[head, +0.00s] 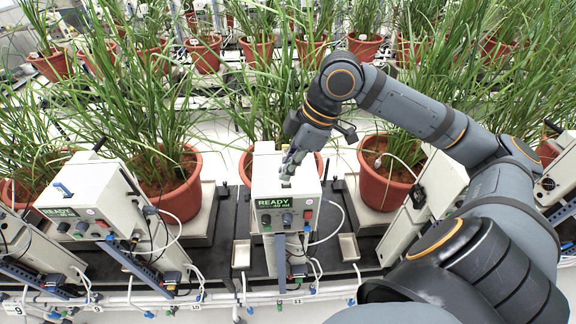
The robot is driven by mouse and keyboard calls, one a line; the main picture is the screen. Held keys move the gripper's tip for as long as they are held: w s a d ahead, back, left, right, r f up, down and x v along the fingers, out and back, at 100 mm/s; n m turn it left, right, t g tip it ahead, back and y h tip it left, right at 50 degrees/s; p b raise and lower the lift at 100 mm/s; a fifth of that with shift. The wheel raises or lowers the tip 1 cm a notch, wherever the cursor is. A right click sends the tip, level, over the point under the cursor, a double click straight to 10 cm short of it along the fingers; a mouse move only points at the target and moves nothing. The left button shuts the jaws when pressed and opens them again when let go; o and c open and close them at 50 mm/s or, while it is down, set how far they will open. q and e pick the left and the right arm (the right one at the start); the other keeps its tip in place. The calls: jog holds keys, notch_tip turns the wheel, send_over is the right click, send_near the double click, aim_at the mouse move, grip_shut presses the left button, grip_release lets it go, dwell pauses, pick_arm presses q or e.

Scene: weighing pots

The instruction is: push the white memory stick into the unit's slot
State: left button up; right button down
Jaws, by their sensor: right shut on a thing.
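The unit (288,195) is a white box in the middle, with a green display reading READY 40 ml, a dark knob and small buttons on its front. My right gripper (289,168) reaches down from the upper right, its fingertips just above the unit's top face. It is shut on the white memory stick, which is small and mostly hidden by the fingers. A small dark mark shows on the unit's top right below the fingertips. I cannot tell whether the stick is in the slot or just above it. My left gripper is out of view.
Potted grasses (180,185) stand left of and behind the unit, and another pot (385,175) stands to the right. A similar white unit (95,190) is at the left. Cables and a white pipe (215,297) run along the front. Leaves hang close around the gripper.

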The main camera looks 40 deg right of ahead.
jog(key=shift+f+b, duration=1)
jog(key=shift+f, duration=0.15)
jog(key=c, duration=1.4)
grip_release()
jog(key=shift+r, duration=0.1)
